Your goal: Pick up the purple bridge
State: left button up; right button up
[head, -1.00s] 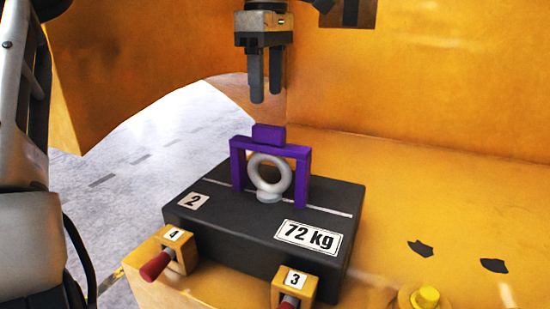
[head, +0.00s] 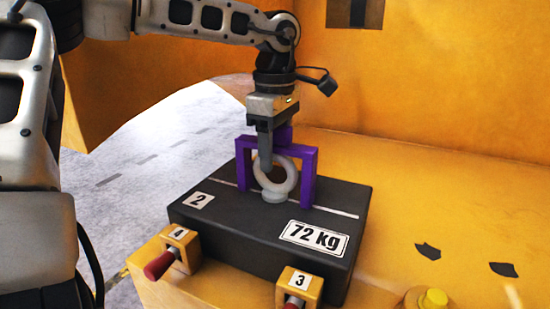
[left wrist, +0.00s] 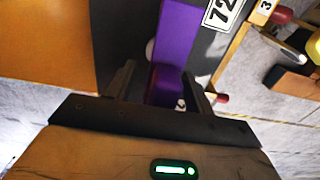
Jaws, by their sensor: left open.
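The purple bridge (head: 309,163) stands upright on the black casting marked 72 kg (head: 330,195), its two legs on either side of the grey lifting ring (head: 288,183). My left gripper (head: 270,150) points straight down at the bridge's raised top block, with a finger overlapping the block and ring in the head view. In the left wrist view, the purple bridge (left wrist: 178,38) passes between the open fingers of my left gripper (left wrist: 158,82), with room at the sides. Whether a finger touches it I cannot tell. My right gripper is out of view.
Clamps with red handles, labelled 4 (head: 176,248) and 3 (head: 298,285), stand at the casting's front edge. A yellow wall (head: 420,90) rises behind. The yellow surface to the right is mostly clear, with a yellow knob (head: 434,298) at the front.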

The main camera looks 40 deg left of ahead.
aim_at(276, 131)
pick_arm(q)
grip_shut()
jog(key=shift+r, duration=0.1)
jog(key=shift+r, duration=0.45)
notch_tip(276, 131, up, 2)
jog(key=shift+r, duration=0.1)
jog(key=s+d+r+b, duration=0.1)
jog(key=s+d+r, duration=0.5)
jog(key=s+r, duration=0.3)
jog(key=s, duration=0.3)
jog(key=shift+s+r+b, duration=0.3)
jog(key=shift+r+b, duration=0.05)
jog(key=shift+r, duration=0.05)
jog(key=shift+d, duration=0.1)
